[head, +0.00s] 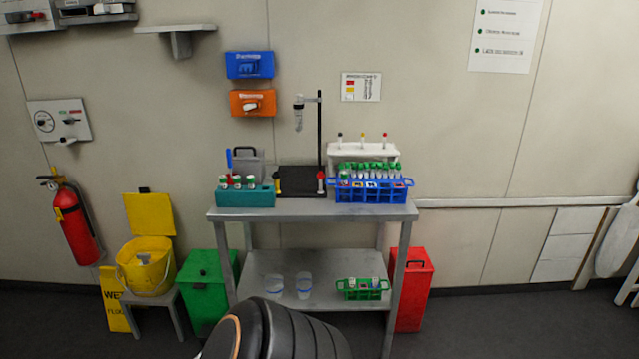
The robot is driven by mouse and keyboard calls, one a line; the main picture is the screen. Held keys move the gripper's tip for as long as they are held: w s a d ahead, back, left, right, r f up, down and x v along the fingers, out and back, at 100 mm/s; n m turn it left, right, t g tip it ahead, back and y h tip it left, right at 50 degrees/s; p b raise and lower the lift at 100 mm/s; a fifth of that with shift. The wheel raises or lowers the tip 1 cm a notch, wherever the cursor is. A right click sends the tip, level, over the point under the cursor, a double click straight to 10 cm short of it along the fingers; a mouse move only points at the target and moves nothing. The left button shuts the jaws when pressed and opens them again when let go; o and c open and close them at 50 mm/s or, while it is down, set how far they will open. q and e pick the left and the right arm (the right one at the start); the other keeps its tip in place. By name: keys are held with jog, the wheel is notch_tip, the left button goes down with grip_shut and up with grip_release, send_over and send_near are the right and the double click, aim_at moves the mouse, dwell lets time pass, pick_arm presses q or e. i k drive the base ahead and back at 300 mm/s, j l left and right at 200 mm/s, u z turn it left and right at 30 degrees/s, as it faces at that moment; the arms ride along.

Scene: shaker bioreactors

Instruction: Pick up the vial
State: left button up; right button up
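Several vials with green caps (370,169) stand upright in a blue rack (372,196) at the right of the grey table's top. A teal rack (245,198) at the left of the top holds a few capped vials (237,181). A white rack (364,149) behind the blue one holds three small items with dark, yellow and red tops. A green rack (362,291) with vials sits on the lower shelf. A clear tube (298,116) hangs on a black stand (319,130). Which vial is meant cannot be told. Neither gripper is in view.
The grey table (300,211) stands against the wall. Two clear cups (303,285) sit on its lower shelf. A green bin (207,285) stands left and a red bin (414,290) right. A yellow bucket (147,262) is further left. The floor right is mostly clear.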

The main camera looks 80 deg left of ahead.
aim_at(345, 174)
jog(key=u, duration=2.4)
